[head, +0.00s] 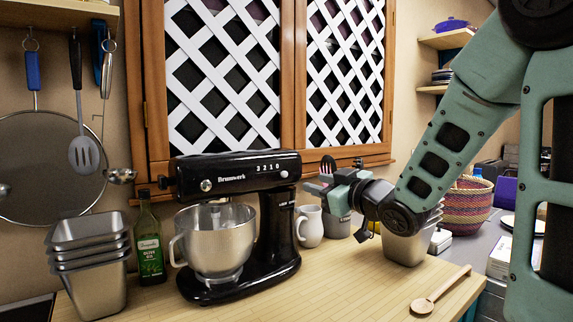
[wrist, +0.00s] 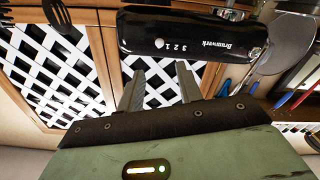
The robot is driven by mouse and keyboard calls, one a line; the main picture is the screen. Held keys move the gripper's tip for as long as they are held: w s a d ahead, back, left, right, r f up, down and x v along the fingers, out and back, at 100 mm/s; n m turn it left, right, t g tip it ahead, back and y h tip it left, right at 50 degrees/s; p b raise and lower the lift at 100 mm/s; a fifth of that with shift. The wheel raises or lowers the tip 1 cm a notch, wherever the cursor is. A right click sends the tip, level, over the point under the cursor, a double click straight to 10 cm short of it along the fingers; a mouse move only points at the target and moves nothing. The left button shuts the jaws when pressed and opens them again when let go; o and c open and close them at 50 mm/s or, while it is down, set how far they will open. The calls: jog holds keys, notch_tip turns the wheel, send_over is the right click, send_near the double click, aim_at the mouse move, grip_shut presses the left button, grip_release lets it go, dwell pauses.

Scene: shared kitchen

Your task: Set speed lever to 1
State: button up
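A black stand mixer (head: 235,172) stands on the wooden counter, with the digits 3 2 1 0 on the side of its head. In the wrist view the mixer head (wrist: 190,32) appears upside down beyond my fingertips. A small pale round part (wrist: 159,43) sits beside the digits there; it may be the speed lever, but its setting is too small to tell. My gripper (head: 318,187) is right of the mixer head, pointing towards it and apart from it. In the wrist view my gripper (wrist: 159,78) has its two fingers spread with nothing between them.
A steel bowl (head: 216,240) sits on the mixer base. An olive oil bottle (head: 149,245) and stacked metal pans (head: 88,262) stand at left. A wooden spoon (head: 440,290) lies at front right. The front middle counter is clear.

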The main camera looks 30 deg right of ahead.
aim_at(286, 175)
jog(key=w+p, duration=0.3)
jog(key=w, duration=0.3)
jog(key=w+p, duration=0.3)
jog(key=w, duration=0.3)
jog(key=shift+w+a, duration=0.2)
jog(key=shift+w, duration=0.2)
grip_shut()
